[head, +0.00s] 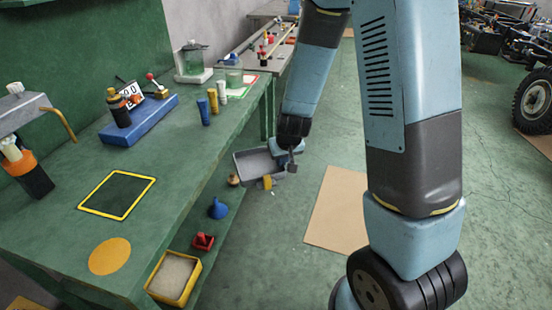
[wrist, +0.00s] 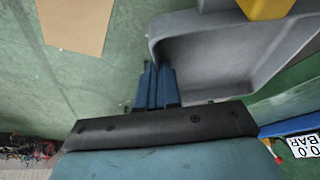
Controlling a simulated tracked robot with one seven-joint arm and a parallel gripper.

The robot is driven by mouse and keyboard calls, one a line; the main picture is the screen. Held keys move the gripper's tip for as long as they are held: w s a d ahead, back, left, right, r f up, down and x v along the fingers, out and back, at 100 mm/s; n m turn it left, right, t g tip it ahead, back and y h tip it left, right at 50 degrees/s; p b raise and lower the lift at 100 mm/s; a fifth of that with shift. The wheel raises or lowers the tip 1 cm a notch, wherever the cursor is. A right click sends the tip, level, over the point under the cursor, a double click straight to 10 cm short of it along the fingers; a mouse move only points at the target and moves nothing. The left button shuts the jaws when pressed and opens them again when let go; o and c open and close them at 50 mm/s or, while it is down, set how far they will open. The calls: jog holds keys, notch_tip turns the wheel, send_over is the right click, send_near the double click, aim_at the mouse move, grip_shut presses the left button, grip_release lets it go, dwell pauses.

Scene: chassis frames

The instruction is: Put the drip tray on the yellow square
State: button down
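The drip tray (head: 256,160) is a shallow grey tray with a yellow part on one side. It is off the bench, beside its right edge. My gripper (head: 292,158) is at the tray's right end. In the wrist view, the blue fingers (wrist: 158,85) are close together at the wall of the drip tray (wrist: 215,62), apparently pinching it; the exact contact is hidden. The yellow square (head: 152,181) is a yellow outline on the green bench top, left of the tray in the head view. Its inside is bare.
The green bench (head: 170,165) carries a blue block (head: 140,120) with fittings, small blue and yellow cylinders, and an orange disc (head: 110,256). A lower shelf holds a yellow bin (head: 150,284), a red item and a blue funnel (head: 218,209). The floor right of the bench has a brown sheet (head: 335,215).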

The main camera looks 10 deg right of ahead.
jog(key=w+d+f+m, duration=0.1)
jog(key=w+d+f, duration=0.8)
jog(key=f, duration=0.3)
jog(key=shift+w+d+m+h, duration=0.3)
jog(key=shift+d+m, duration=0.1)
jog(key=shift+d, duration=0.45)
jog(key=shift+w+d+f, duration=0.1)
jog(key=shift+w+f, duration=0.05)
jog(key=shift+r, duration=0.2)
